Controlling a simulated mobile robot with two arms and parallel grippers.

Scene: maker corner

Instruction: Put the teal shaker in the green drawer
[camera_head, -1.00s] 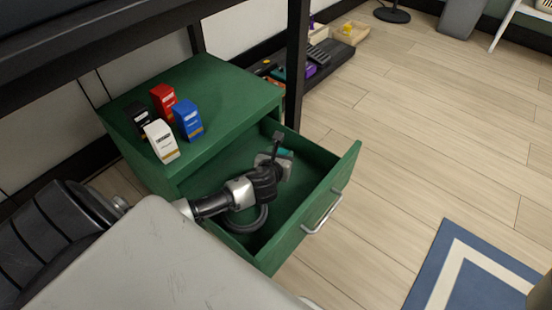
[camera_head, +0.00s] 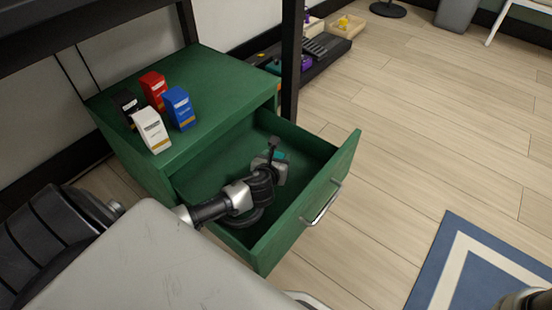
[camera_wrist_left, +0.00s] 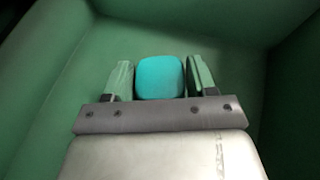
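The green drawer (camera_head: 306,221) is pulled open from the green cabinet (camera_head: 222,82), its silver handle facing right. My left gripper (camera_head: 275,163) reaches down inside the drawer, over its floor. The teal shaker (camera_head: 280,155) shows only as a small patch at the fingertips in the head view. In the left wrist view the teal shaker (camera_wrist_left: 160,78) sits between the two fingers (camera_wrist_left: 160,82), which are close against its sides, with green drawer walls around. Whether it touches the drawer floor is hard to tell. My right gripper is not clearly shown; a dark part of me is at the bottom right corner.
Red (camera_head: 153,88), blue (camera_head: 179,108), white (camera_head: 152,130) and black (camera_head: 127,105) boxes stand on the cabinet top. A black table leg (camera_head: 291,60) rises beside the cabinet. A blue rug (camera_head: 484,260) lies right; the wooden floor between is clear.

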